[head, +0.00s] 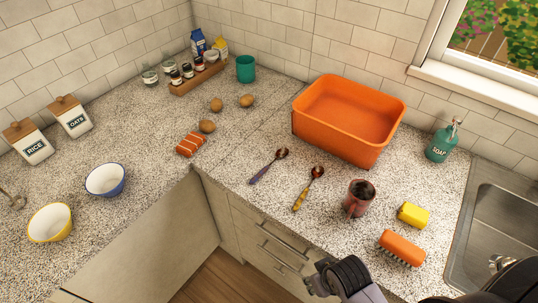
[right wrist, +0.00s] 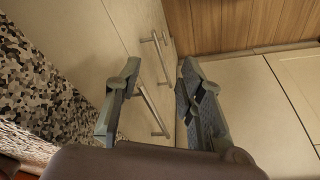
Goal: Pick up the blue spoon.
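The spoon with the blue-purple handle (head: 264,170) lies on the speckled counter in front of the orange tub, its bowl pointing up and right. A second spoon with a yellow handle (head: 303,194) lies to its right. My right gripper (head: 318,280) is at the bottom of the head view, near the counter's front edge and well apart from both spoons. In the right wrist view its two fingers (right wrist: 160,72) are spread with nothing between them, over the drawer fronts and floor. No spoon shows in that view. My left gripper is not in view.
An orange tub (head: 345,145) stands behind the spoons. A mug (head: 357,200), yellow sponge (head: 413,215) and orange brush (head: 401,247) lie to the right, near the sink (head: 490,235). Drawers with bar handles (head: 280,250) lie below the counter edge.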

